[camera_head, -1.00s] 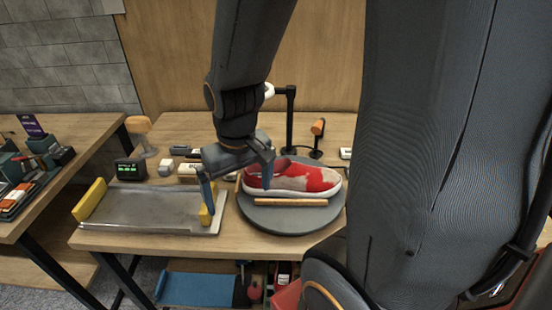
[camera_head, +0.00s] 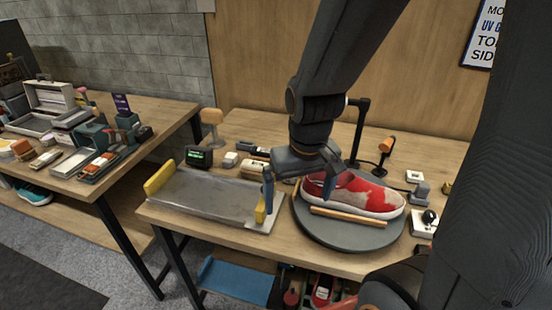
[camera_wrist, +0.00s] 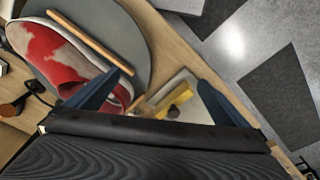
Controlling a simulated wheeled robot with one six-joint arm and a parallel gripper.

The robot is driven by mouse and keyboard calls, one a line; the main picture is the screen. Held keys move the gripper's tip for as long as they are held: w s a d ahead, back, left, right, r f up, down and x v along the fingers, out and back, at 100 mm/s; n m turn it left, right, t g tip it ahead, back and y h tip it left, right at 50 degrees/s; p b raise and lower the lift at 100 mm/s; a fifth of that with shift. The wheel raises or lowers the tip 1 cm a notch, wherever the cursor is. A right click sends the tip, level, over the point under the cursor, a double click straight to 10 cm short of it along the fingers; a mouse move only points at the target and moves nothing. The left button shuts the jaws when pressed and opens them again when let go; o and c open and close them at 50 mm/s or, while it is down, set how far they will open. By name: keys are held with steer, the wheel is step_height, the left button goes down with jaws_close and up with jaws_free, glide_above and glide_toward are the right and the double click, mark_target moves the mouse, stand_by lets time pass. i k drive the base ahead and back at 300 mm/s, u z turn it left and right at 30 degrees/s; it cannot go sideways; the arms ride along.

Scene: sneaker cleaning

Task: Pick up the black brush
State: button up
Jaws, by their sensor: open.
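I cannot clearly make out the black brush. A small dark item (camera_head: 247,147) lies at the back of the main table, behind the metal tray, too small to identify. My gripper (camera_head: 298,194) is open and empty, with its fingers pointing down above the gap between tray and turntable. In the wrist view my gripper (camera_wrist: 162,78) shows both fingers spread apart with nothing between them. The red and beige sneaker (camera_head: 375,196) lies on the round grey turntable (camera_head: 345,236), partly behind one finger.
The metal tray (camera_head: 205,197) has yellow end blocks. A wooden stick (camera_head: 348,218) lies at the turntable's front. A digital clock (camera_head: 198,156), a lamp (camera_head: 212,122) and a black stand (camera_head: 358,130) are at the back. A cluttered side table (camera_head: 150,150) stands left.

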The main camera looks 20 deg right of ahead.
mark_target(260, 154)
steer(key=k, duration=1.3)
steer(key=u, duration=0.6)
steer(key=i, duration=1.75)
steer(key=z, duration=0.6)
